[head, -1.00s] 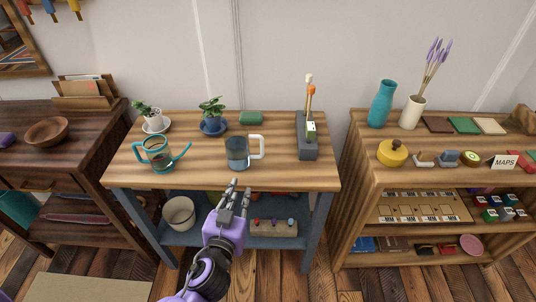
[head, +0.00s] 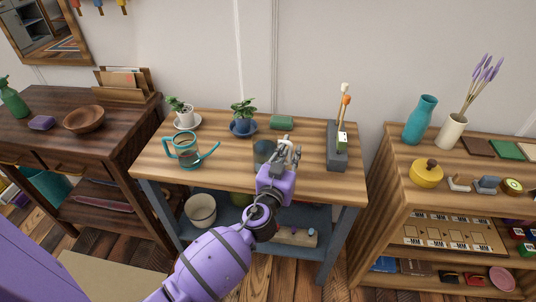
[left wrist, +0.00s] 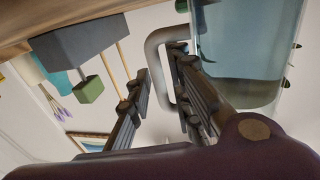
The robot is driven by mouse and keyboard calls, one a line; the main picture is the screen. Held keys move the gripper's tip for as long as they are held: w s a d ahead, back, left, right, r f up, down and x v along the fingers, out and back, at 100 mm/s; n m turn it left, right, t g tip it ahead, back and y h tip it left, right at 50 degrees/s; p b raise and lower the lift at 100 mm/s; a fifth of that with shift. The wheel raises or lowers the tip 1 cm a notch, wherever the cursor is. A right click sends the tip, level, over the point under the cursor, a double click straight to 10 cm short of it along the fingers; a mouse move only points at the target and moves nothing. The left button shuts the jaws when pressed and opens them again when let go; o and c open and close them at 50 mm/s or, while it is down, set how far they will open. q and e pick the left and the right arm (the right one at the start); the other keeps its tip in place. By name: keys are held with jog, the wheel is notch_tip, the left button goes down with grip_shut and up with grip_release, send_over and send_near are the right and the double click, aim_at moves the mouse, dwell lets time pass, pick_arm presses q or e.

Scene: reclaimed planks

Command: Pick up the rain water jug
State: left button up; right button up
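The rain water jug (head: 262,151) is a clear jug with bluish water and a pale handle, standing on the wooden table top (head: 225,178). In the left wrist view the jug (left wrist: 245,45) fills the upper right, with its handle (left wrist: 157,50) beside it. My left gripper (head: 285,147) is at the jug's handle side and hides part of the jug in the head view. In the left wrist view its fingers (left wrist: 161,65) are apart, with the handle showing between them, nearer the finger on the jug's side. Contact cannot be told. My right gripper is not in view.
A teal-framed watering can (head: 186,152) stands left of the jug. Two potted plants (head: 243,112) and a green block (head: 282,122) are behind. A grey holder (head: 338,148) with upright tools stands to the right. Bare table lies in front.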

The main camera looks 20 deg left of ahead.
pick_arm(q)
jog(key=shift+c, duration=0.2)
grip_shut()
jog(key=shift+r, duration=0.1)
jog(key=shift+r+p, duration=0.3)
jog(key=shift+r, duration=1.1)
jog(key=s+d+r+p, duration=0.1)
jog(key=s+d+r, duration=0.3)
jog(key=s+r, duration=0.6)
jog(key=shift+s+d, duration=0.2)
jog(key=shift+s, duration=1.35)
